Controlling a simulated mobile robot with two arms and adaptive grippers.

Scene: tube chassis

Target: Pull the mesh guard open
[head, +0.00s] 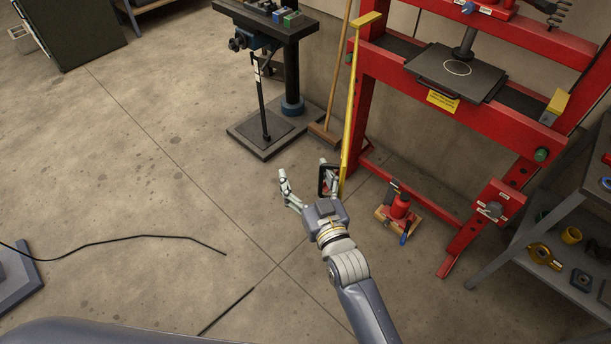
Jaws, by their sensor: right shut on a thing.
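The yellow mesh guard (351,110) shows almost edge-on as a narrow yellow strip by the left post of the red press (363,95). It stands out from the press front, and its mesh face can hardly be seen. A dark loop-shaped handle (322,181) sits at its lower end. My right gripper (304,170) is at this handle, shut on it, with one finger at the loop and the other showing to the left. The exact contact is partly hidden. My left gripper is not in view.
A grey shelf (548,225) is at the right. A black cable (120,238) lies on open floor at the left.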

